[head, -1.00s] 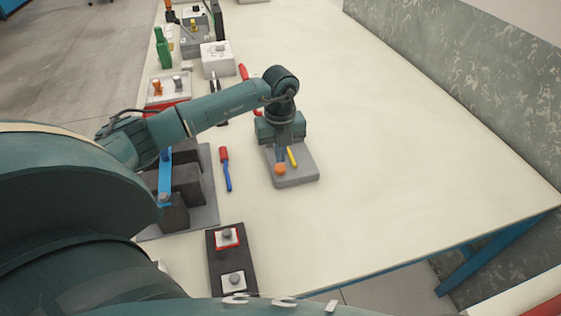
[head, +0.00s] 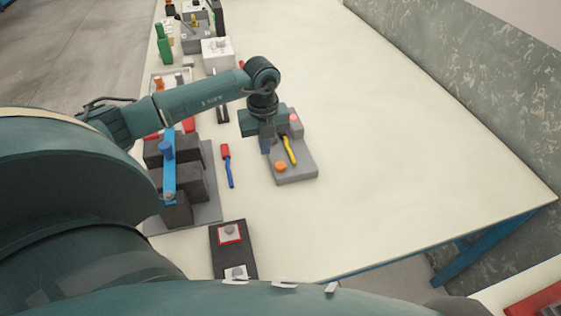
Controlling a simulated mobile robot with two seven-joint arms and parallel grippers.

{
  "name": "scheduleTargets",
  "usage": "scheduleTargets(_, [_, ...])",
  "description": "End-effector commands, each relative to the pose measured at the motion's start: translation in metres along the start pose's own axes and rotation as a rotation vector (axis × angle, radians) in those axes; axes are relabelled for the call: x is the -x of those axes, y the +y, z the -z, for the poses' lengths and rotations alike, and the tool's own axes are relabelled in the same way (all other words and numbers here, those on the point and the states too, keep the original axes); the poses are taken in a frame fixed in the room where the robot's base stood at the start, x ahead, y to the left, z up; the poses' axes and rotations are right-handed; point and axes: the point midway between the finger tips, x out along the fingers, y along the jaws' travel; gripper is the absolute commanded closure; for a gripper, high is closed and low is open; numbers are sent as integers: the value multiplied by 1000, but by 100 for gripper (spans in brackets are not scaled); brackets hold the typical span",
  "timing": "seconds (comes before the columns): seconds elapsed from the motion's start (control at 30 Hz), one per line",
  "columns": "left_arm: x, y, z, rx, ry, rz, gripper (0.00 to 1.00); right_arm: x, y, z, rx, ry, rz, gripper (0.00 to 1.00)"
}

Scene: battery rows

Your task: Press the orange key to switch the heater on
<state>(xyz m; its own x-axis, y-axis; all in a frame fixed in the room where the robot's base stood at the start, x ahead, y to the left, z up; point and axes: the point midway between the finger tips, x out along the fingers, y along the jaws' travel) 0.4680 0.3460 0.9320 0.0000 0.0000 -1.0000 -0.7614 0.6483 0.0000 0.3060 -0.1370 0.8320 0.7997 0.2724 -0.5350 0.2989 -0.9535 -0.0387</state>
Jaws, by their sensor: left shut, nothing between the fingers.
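The orange key (head: 280,166) is a round button near the front left of a small grey panel (head: 298,172) on the table. A yellow lever (head: 289,149) lies behind it on the same panel. A pinkish-red round part (head: 294,118) shows on a raised grey block at the panel's back. My left gripper (head: 265,149) is shut and empty, pointing down at the panel's left edge, behind and left of the orange key and apart from it. The gripper hides part of the panel's back left. My right gripper is not in view.
Dark battery blocks with a blue bar (head: 169,175) stand to the left. A red-and-blue tool (head: 228,165) lies between them and the panel. A dark box (head: 232,255) with two grey knobs is in front. A white box (head: 216,52) stands farther back. The table's right side is clear.

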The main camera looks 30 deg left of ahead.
Motion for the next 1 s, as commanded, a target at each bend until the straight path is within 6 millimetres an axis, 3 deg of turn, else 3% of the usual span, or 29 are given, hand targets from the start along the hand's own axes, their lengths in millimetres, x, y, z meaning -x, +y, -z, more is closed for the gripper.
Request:
scheduleTargets(0.5, [0, 59, 0, -1, 0, -1, 100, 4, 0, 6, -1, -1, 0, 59])
scheduleTargets(1.0, [0, 62, 0, -1, 0, 1, 100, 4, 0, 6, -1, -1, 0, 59])
